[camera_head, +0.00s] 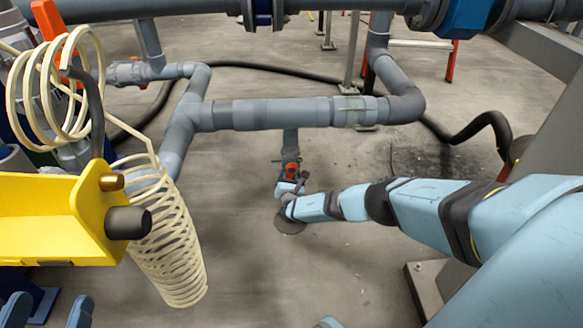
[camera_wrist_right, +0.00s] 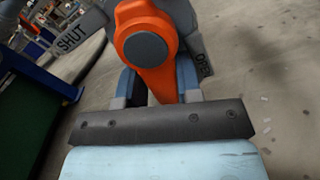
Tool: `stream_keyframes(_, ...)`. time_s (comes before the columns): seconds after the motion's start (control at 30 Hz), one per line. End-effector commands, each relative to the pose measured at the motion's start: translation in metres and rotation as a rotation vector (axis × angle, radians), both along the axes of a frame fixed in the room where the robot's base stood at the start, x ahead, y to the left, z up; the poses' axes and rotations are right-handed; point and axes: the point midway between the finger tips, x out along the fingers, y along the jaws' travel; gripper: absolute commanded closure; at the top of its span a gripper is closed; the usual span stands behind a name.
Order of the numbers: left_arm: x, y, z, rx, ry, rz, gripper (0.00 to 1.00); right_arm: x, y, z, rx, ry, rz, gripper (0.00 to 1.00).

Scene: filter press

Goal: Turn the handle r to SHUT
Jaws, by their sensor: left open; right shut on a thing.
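The orange handle (camera_wrist_right: 146,48) with a round grey hub fills the upper middle of the right wrist view. Its lever points down between the two fingers of my right gripper (camera_wrist_right: 162,88), which is shut on it. A grey plate behind the handle reads SHUT (camera_wrist_right: 74,38) at left; a second label (camera_wrist_right: 205,66) at right is partly hidden. In the head view the handle (camera_head: 291,171) is a small orange spot below the grey pipe, with my right gripper (camera_head: 290,187) at it. My left gripper (camera_head: 46,311) is open and empty at the lower left corner.
A grey pipe (camera_head: 270,113) runs across above the handle. A yellow bracket (camera_head: 55,215) and a cream coiled hose (camera_head: 168,240) stand at left, close to my left gripper. A black hose (camera_head: 480,128) lies at right. The floor below the handle is clear.

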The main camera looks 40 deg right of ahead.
Motion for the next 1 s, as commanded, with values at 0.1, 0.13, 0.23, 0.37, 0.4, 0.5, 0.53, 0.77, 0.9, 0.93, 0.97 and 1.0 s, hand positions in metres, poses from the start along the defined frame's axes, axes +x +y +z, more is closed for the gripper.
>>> stream_keyframes(0.1,0.000,0.000,0.000,0.000,0.000,0.000,0.28,0.003,0.005,0.003,0.100,-0.065,-0.001,0.98)
stream_keyframes(0.13,0.000,0.000,0.000,0.000,0.000,0.000,0.28,0.003,0.006,0.003,0.136,-0.086,0.000,0.98)
stream_keyframes(0.23,0.000,0.000,0.000,0.000,0.000,0.000,0.28,0.006,0.010,0.006,0.235,-0.149,0.000,0.98)
stream_keyframes(0.37,0.000,0.000,0.000,0.001,-0.001,0.000,0.28,0.008,0.012,0.008,0.312,-0.199,0.001,0.98)
stream_keyframes(0.4,0.000,0.000,0.000,0.001,-0.001,0.000,0.28,0.008,0.014,0.010,0.350,-0.223,0.001,0.98)
stream_keyframes(0.5,0.000,0.000,0.000,0.001,-0.001,0.000,0.28,0.010,0.016,0.014,0.464,-0.295,0.000,0.98)
stream_keyframes(0.53,0.000,0.000,0.000,0.001,-0.001,0.000,0.28,0.011,0.017,0.015,0.494,-0.314,0.000,0.98)
stream_keyframes(0.77,0.000,0.001,0.000,0.001,-0.001,0.000,0.28,0.013,0.020,0.022,0.664,-0.424,-0.001,0.98)
stream_keyframes(0.9,0.000,0.001,0.001,0.001,-0.001,0.000,0.28,0.014,0.022,0.028,0.807,-0.515,0.000,0.98)
stream_keyframes(0.93,0.000,0.001,0.001,0.001,-0.001,0.000,0.28,0.014,0.022,0.029,0.823,-0.525,0.000,0.98)
stream_keyframes(0.97,0.000,0.001,0.001,0.001,-0.001,0.000,0.28,0.014,0.022,0.029,0.838,-0.534,0.000,0.98)
stream_keyframes(1.0,0.000,0.001,0.001,0.001,-0.001,0.000,0.28,0.014,0.023,0.030,0.862,-0.549,0.001,0.98)
